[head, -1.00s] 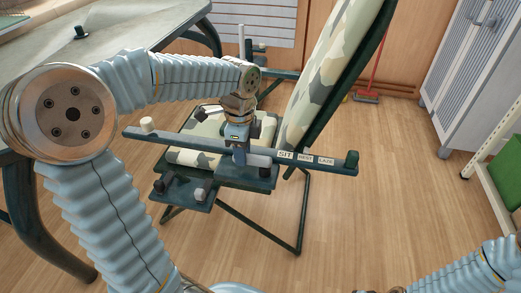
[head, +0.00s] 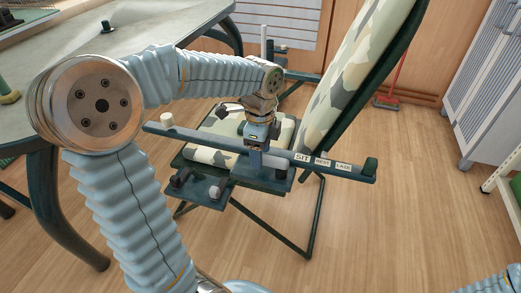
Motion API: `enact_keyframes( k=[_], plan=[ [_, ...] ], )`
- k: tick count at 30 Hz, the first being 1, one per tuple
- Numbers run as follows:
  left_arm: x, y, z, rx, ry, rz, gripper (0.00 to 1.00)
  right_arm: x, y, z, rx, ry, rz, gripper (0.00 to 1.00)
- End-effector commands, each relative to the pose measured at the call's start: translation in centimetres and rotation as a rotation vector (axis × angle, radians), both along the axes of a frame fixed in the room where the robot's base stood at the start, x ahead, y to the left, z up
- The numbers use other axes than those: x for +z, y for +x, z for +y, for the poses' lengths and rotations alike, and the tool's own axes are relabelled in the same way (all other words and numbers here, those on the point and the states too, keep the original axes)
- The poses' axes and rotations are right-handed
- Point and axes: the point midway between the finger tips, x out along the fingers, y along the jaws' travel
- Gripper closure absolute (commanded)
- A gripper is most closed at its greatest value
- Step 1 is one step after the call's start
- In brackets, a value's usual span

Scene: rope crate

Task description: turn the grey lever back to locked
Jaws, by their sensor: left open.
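A folding camouflage chair has a dark green side rail (head: 200,138) with the labels SIT, REST and LAZE on its right part. A small plate (head: 205,197) juts out below the rail at the front left. On it sit a dark lever or knob (head: 180,178) and a small grey lever (head: 217,190). My left gripper (head: 254,156) points down at the rail, just left of the SIT label and right of and above the grey lever. It is open. Its fingertips overlap the rail, so I cannot tell whether they touch it. My right gripper is out of view.
A grey table (head: 60,62) stands at the left. The chair's padded back (head: 350,70) rises to the right. A red broom (head: 388,98) and a grey cabinet (head: 488,90) are behind. Open wooden floor lies right of the chair.

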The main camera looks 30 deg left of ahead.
Motion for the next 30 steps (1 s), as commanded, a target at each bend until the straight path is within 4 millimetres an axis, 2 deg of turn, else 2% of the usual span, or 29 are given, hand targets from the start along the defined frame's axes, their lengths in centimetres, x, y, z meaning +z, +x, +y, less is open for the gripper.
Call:
enact_keyframes(
  k=[4,7,15,21,25,30],
  plan=[
    [0.6,0.0,0.0,0.0,0.0,-0.001,0.45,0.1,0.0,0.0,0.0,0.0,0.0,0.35],
    [2.1,0.1,0.0,0.0,0.001,-0.003,0.45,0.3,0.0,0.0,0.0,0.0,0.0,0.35],
    [8.8,0.1,0.0,-0.001,-0.001,-0.004,0.45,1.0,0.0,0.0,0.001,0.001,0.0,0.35],
    [12.4,0.1,0.0,-0.001,0.0,-0.003,0.45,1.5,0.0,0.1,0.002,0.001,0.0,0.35],
    [13.5,0.0,0.0,-0.001,0.0,-0.001,0.45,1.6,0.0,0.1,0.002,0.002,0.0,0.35],
    [13.8,0.0,0.0,-0.001,0.0,0.001,0.45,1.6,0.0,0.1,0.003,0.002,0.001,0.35]
  ],
)
